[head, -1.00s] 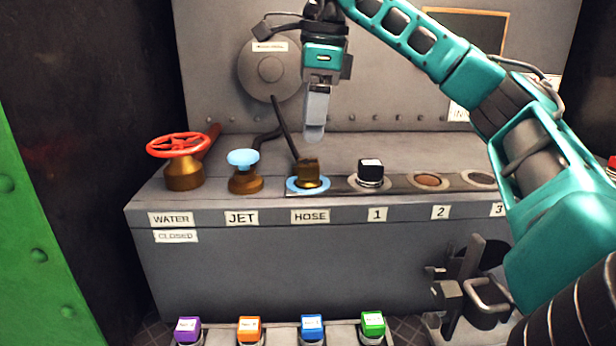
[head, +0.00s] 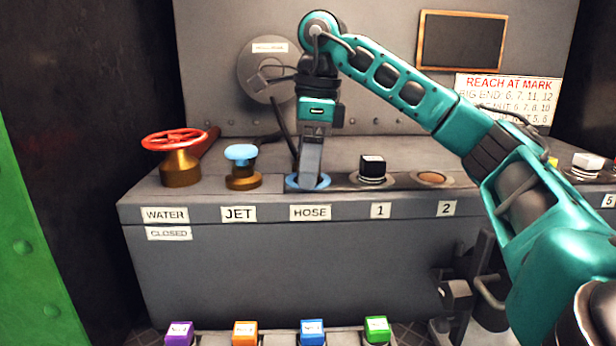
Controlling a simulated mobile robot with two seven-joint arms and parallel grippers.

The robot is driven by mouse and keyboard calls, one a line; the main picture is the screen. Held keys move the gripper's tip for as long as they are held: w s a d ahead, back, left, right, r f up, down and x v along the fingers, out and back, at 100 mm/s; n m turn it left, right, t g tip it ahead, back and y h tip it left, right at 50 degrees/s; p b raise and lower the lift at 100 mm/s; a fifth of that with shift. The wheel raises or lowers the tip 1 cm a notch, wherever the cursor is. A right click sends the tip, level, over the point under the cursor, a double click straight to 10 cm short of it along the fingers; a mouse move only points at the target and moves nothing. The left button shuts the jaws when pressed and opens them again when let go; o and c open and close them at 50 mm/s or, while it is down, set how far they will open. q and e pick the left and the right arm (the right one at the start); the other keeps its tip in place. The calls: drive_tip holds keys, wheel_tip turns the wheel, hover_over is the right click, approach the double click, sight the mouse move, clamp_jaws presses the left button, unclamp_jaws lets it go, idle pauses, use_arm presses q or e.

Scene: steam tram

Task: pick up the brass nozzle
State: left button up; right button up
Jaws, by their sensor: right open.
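My right gripper (head: 311,178) points straight down at the seat marked HOSE, seen side-on, with its fingertips at the blue ring (head: 292,186). The jaws are open, though the gap between the fingers does not show from here. The brass nozzle is hidden behind the fingers; I cannot tell whether they touch it. The dark hose (head: 283,124) shows behind the gripper. My left gripper is not in view.
On the grey bench (head: 250,265) stand a red valve wheel (head: 174,140), a blue-topped JET knob (head: 241,154) and a black-capped piece (head: 372,167) at seat 1. Seat 2 (head: 431,179) looks empty. Coloured blocks line the front below.

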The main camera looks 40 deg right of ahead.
drive_tip(key=shift+c, duration=0.5)
drive_tip(key=c, duration=1.2)
drive_tip(key=shift+r, duration=0.1)
drive_tip(key=shift+c, duration=0.2)
wheel_tip(320, 180, up, 9)
drive_tip(key=p, duration=0.5)
drive_tip(key=shift+r, duration=0.3)
wheel_tip(320, 180, up, 10)
drive_tip(key=shift+r, duration=0.15)
